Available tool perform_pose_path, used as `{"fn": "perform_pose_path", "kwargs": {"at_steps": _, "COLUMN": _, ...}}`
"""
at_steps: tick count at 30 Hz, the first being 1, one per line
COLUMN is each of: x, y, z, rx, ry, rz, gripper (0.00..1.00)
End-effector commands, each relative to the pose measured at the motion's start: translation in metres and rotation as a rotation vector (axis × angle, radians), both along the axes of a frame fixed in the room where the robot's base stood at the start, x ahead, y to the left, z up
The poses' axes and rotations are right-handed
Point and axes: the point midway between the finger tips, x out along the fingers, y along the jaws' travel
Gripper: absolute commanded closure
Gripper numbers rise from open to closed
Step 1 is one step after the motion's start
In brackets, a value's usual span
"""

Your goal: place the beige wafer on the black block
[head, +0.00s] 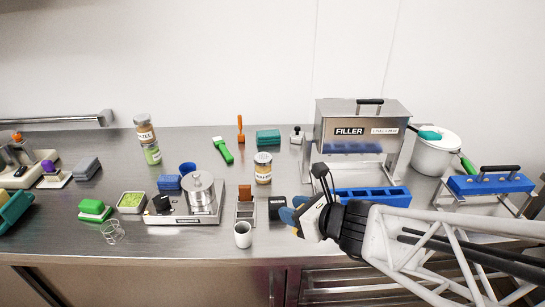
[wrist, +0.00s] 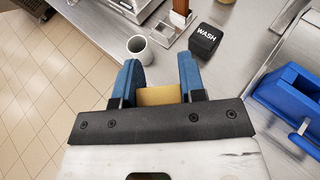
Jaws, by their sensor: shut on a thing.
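My gripper (wrist: 160,78) has blue fingers on both sides of the beige wafer (wrist: 159,96) and is shut on it, with the wafer deep between the fingers near the palm. The black block (wrist: 205,40), marked WASH, stands on the steel counter beyond and to the right of my fingertips in the wrist view. In the head view, the black block (head: 277,207) is just left of my gripper (head: 291,216), apart from it as far as I can tell. The wafer is mostly hidden in the head view.
A white cup (head: 243,235) stands near the front edge, left of the block. A steel holder with a brown piece (head: 245,193) is behind the cup. A blue tray (head: 370,195) and the filler machine (head: 360,135) are at the right. The floor shows below the counter edge.

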Motion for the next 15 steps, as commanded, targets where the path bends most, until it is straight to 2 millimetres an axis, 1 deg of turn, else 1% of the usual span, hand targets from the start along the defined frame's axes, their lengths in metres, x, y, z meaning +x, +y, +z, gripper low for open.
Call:
{"fn": "perform_pose_path", "kwargs": {"at_steps": 4, "x": 0.0001, "y": 0.0, "z": -0.0076, "rx": 0.001, "ry": 0.0, "rz": -0.001, "gripper": 0.85}}
{"fn": "perform_pose_path", "kwargs": {"at_steps": 15, "x": 0.0004, "y": 0.0001, "z": -0.0085, "rx": 0.0, "ry": -0.001, "rz": -0.001, "gripper": 0.85}}
